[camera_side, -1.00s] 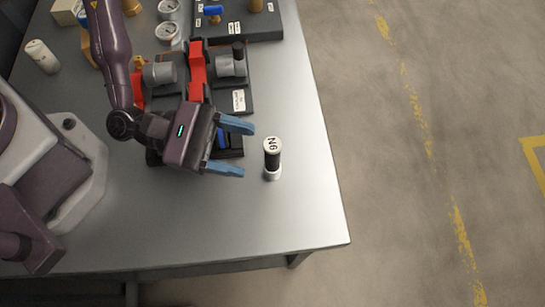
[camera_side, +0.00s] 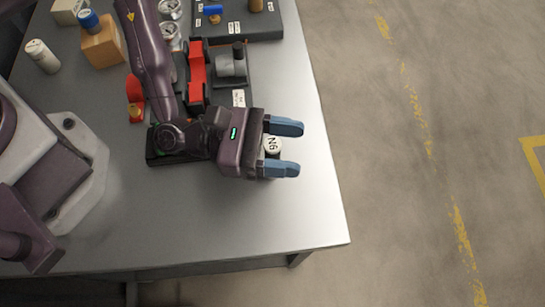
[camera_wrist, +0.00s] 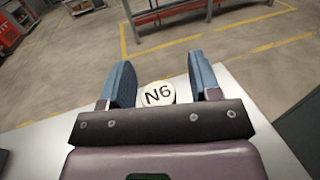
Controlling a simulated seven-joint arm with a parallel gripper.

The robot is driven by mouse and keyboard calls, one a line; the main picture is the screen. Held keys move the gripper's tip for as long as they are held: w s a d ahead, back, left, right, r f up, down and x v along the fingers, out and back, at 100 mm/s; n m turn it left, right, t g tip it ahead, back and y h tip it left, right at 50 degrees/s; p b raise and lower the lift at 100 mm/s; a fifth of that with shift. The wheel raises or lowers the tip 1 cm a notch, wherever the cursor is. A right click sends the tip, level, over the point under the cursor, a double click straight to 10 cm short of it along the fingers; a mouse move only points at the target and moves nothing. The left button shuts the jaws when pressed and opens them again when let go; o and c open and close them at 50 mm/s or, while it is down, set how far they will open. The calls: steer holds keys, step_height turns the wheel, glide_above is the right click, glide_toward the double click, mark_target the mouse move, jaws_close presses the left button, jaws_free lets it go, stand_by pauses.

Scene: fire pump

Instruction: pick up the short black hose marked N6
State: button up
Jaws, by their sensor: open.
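The short black hose marked N6 (camera_side: 272,146) stands upright on the table near its right edge. Its white top with the N6 label shows in the side view, and its body is mostly hidden by my gripper. My gripper (camera_side: 287,148) is open, with one blue finger on each side of the hose top. In the wrist view the white N6 cap (camera_wrist: 158,94) sits between the two blue fingers, with gaps on both sides. I see no contact between the fingers and the hose.
The grey metal table (camera_side: 230,220) is clear in front of the gripper. A pump assembly with a red bracket (camera_side: 197,75) stands behind. A wooden block (camera_side: 103,45) and a white cylinder (camera_side: 42,56) are at the back left.

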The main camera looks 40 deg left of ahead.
steer(key=shift+c, duration=0.2)
jaws_close()
